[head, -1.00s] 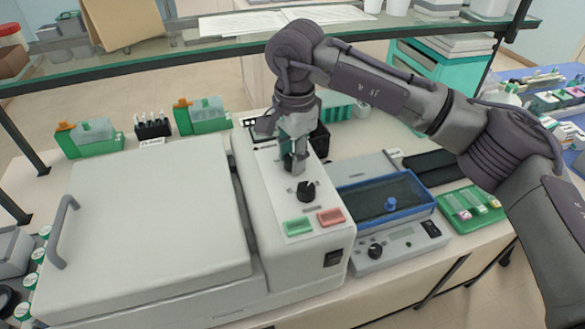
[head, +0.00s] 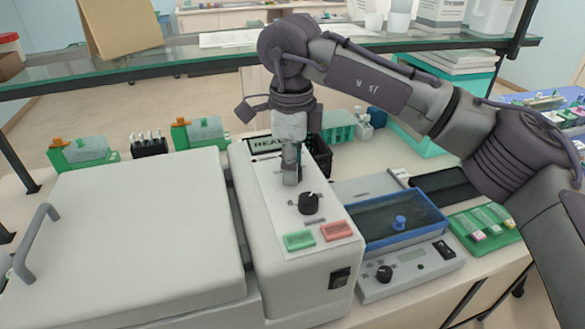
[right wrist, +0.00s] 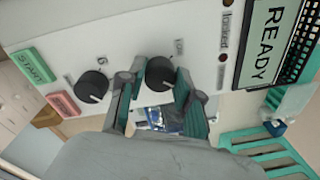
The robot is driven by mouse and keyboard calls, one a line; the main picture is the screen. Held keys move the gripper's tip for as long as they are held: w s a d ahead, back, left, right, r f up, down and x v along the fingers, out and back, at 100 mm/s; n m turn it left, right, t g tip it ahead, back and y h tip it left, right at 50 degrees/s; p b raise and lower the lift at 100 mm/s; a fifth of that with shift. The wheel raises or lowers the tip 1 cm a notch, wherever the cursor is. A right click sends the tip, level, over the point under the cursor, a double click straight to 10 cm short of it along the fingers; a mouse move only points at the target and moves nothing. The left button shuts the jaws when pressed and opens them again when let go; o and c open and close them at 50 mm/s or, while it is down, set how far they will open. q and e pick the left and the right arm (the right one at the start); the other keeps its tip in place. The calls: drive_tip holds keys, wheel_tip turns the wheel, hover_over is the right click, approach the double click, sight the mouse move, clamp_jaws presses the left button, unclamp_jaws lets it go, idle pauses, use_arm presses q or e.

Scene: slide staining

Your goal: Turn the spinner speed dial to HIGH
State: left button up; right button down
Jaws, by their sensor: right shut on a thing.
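The white spinner machine (head: 195,277) has a sloped panel with two black dials. The near dial (head: 308,203) stands free behind the green and red buttons; it also shows in the right wrist view (right wrist: 92,86). My right gripper (head: 290,174) points down at the panel behind it. In the right wrist view my right gripper (right wrist: 155,82) has its fingers on both sides of the far dial (right wrist: 160,72), shut on it. A small label beside this dial seems to read LOW. The gripper hides this dial in the head view. My left gripper is not in view.
A green READY display (right wrist: 264,40) is behind the panel. The green START button (head: 299,240) and a red button (head: 336,231) are near the front. A blue-rimmed bath (head: 397,222) stands to the right. A glass shelf (head: 215,58) runs above the bench at the back.

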drive_tip(key=shift+m, duration=0.3)
drive_tip(key=c, duration=0.8)
unclamp_jaws()
drive_tip(key=r, duration=1.2)
drive_tip(key=shift+s+a, duration=0.1)
drive_tip(key=shift+s, duration=0.2)
